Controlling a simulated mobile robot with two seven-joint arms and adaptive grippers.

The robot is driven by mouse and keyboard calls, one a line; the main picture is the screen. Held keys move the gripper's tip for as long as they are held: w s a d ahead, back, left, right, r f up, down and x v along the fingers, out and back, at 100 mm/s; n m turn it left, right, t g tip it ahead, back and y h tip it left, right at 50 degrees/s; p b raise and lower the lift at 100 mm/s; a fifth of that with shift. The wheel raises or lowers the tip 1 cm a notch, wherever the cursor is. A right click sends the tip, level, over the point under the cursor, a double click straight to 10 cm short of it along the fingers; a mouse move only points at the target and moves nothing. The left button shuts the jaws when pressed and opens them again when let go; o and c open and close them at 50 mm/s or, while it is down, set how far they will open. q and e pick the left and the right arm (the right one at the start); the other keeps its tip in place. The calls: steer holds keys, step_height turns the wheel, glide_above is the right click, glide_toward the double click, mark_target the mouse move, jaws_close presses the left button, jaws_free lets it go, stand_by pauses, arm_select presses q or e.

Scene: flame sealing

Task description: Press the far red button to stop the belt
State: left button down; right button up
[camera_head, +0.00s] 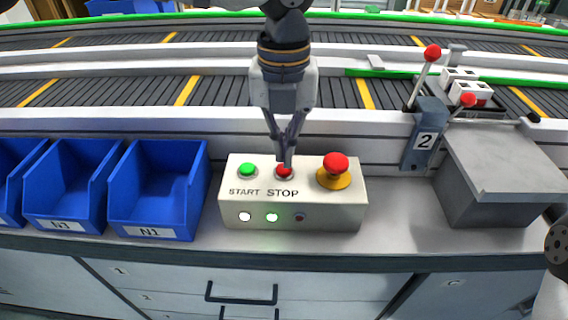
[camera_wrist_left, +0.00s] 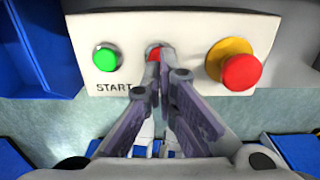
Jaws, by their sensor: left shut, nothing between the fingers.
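The control box (camera_head: 235,200) stands on the bench with a green START button (camera_head: 247,170), a red STOP button (camera_head: 284,172) and a large red mushroom button (camera_head: 336,162) on a yellow collar. My left gripper (camera_head: 287,160) comes down from above, shut and empty, with its fingertips at the STOP button and partly hiding it. In the left wrist view the shut fingertips (camera_wrist_left: 160,52) cover much of the STOP button (camera_wrist_left: 153,54). I cannot tell whether they touch it. My right gripper is not in view.
Blue bins (camera_head: 158,190) stand left of the box. A lever stand marked 2 (camera_head: 423,140) and a grey block (camera_head: 500,160) stand to its right. The conveyor belt (camera_head: 220,91) runs behind.

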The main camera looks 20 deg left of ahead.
arm_select(q)
steer(key=shift+f, duration=1.2)
stand_by(0.6)
step_height(320, 180, up, 8)
steer(key=p, duration=0.4)
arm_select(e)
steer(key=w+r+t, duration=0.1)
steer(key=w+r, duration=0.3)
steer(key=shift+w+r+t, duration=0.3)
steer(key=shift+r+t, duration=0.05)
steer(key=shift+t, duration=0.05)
